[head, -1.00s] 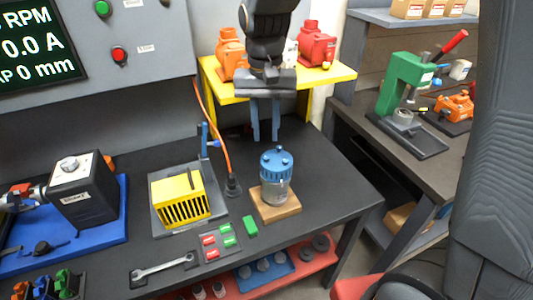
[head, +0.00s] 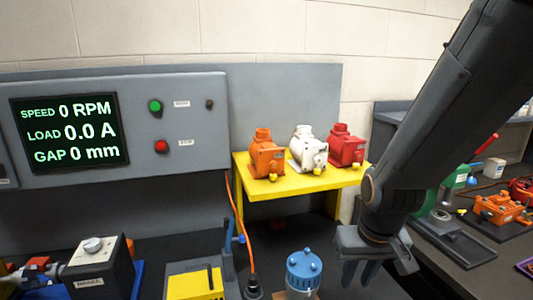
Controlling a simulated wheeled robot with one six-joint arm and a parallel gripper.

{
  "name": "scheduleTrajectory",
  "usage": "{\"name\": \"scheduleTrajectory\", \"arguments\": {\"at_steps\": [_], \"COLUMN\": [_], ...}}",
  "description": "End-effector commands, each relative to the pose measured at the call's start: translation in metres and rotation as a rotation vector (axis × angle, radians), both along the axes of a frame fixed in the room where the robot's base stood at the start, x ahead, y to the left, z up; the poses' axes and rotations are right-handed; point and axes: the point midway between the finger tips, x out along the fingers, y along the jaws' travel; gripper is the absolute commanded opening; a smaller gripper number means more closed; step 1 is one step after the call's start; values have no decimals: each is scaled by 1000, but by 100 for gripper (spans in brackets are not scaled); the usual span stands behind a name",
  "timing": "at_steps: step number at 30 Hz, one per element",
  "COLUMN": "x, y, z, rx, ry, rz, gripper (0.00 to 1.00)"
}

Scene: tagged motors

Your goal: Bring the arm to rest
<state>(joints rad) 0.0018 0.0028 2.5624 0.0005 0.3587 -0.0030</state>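My gripper (head: 362,272) hangs at the lower right of the head view, below my dark arm, which comes in from the upper right. Its two blue-grey fingers point down and stand apart, with nothing seen between them. The blue-topped motor (head: 303,270) stands to the left of the gripper, apart from it; its lower part is cut off by the frame's bottom edge.
A yellow shelf (head: 275,213) holds an orange motor (head: 264,155), a white motor (head: 308,150) and a red motor (head: 346,147). The grey panel (head: 200,120) has a screen (head: 70,130) reading zeros. A yellow block (head: 195,285) and a dark box (head: 98,270) stand lower left.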

Motion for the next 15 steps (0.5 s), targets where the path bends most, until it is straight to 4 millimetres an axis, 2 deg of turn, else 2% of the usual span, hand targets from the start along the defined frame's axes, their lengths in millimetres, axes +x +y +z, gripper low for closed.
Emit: {"name": "scheduleTrajectory", "arguments": {"at_steps": [1,7,15], "x": [2,4,8], "y": [0,1,1], "z": [-11,-39,-94], "rx": [0,1,2], "ry": [5,28,73], "rz": [0,-1,-2], "gripper": [25,25,25]}}
